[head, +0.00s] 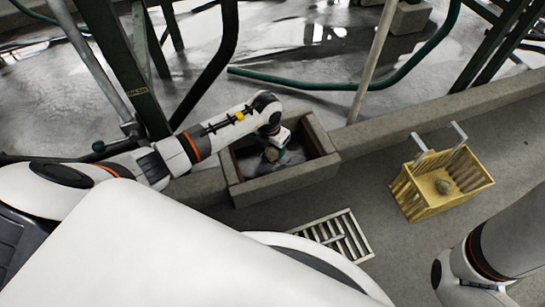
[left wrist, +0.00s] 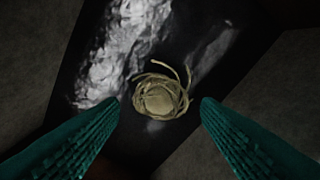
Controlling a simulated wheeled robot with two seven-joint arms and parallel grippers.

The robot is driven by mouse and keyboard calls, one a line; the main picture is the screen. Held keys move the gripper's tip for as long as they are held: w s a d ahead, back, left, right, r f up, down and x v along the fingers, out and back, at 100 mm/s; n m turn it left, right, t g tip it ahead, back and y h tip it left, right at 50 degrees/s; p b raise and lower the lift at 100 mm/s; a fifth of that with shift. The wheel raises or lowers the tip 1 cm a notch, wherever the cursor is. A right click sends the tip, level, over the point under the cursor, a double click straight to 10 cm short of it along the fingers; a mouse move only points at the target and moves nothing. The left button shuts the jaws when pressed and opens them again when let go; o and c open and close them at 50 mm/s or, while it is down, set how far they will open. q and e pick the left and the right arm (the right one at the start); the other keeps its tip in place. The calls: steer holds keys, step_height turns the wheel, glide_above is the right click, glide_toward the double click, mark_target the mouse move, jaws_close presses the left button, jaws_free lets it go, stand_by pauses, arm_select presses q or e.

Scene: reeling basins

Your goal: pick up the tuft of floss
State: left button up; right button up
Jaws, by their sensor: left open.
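The tuft of floss (left wrist: 160,98) is a small tan clump with loose curling strands. It lies in a dark-bottomed concrete basin (head: 238,192). In the left wrist view it sits between and just beyond the two teal fingers of my left gripper (left wrist: 160,112), apart from both. In the head view my left gripper (head: 276,148) reaches down into the basin, and the tuft (head: 271,154) shows partly beside it. My left gripper is open and empty. My right arm shows at the lower right, but its gripper is out of view.
A metal grate (head: 338,235) lies before the basin. A concrete curb (head: 440,118) and green pipes (head: 330,86) lie behind.

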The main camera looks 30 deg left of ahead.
mark_target(272, 153)
arm_select(q)
step_height(272, 153, down, 3)
steer(key=shift+w+r+b, duration=0.15)
steer(key=shift+r+b, duration=0.05)
steer(key=shift+b, duration=0.5)
steer(key=shift+r, duration=0.1)
steer(key=c, duration=1.1)
steer(key=shift+o, duration=0.2)
